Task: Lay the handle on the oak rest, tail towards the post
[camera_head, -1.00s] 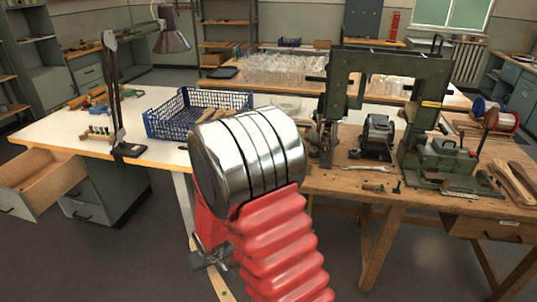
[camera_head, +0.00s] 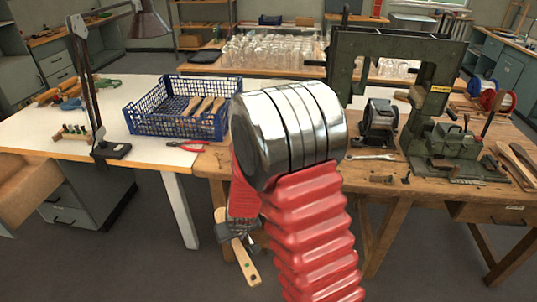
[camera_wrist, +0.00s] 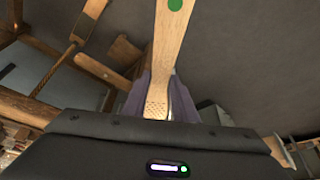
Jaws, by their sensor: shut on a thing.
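My gripper (camera_head: 232,228) is low in front of the wooden bench in the head view, partly behind my red arm. It is shut on a pale wooden handle (camera_head: 246,265), which points down and towards the camera with a green dot near its free end.
A blue crate (camera_head: 150,121) with several wooden handles stands on the white table (camera_head: 110,160), near red pliers (camera_head: 193,146) and a desk lamp (camera_head: 97,120). A green machine (camera_head: 434,95), grey motor (camera_head: 380,125) and wrench (camera_head: 371,157) occupy the wooden bench (camera_head: 400,186). Open floor lies in front.

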